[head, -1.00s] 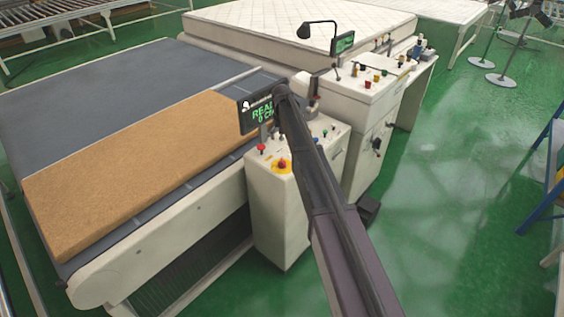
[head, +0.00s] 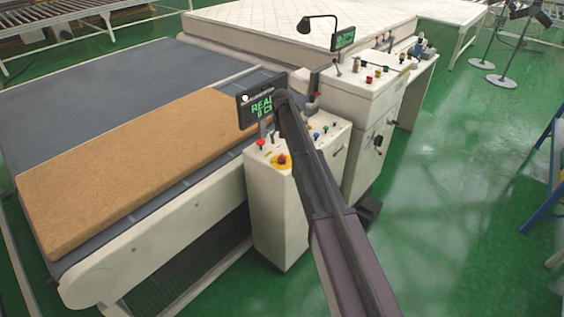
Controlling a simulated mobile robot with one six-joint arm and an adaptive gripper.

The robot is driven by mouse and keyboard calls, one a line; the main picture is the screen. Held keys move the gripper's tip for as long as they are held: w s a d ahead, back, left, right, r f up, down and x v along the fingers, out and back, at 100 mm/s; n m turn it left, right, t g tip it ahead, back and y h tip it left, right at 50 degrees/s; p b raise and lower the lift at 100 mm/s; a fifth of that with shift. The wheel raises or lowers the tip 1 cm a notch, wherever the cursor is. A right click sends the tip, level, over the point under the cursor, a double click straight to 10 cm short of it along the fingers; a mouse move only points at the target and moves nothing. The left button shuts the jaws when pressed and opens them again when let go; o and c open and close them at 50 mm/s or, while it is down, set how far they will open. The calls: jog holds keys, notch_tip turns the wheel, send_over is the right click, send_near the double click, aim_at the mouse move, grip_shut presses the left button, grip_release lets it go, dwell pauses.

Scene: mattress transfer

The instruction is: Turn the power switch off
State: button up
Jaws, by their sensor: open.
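I cannot tell which control is the power switch. My arm reaches up from the bottom right, over the near cabinet. My gripper (head: 313,101) shows small and dark at its far end, open, partly hidden by the arm, apart from the far cabinet's front fitting.
A dark display (head: 258,104) with green text stands on the near cabinet. A brown slab (head: 140,170) lies on the grey conveyor (head: 95,95). A white mattress (head: 270,25) lies behind. A blue frame (head: 548,185) stands at right. Green floor is open right of the cabinets.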

aim_at(282, 156)
jog(key=shift+f+b, duration=4.15)
jog(key=shift+f, duration=0.35)
jog(key=c, duration=1.2)
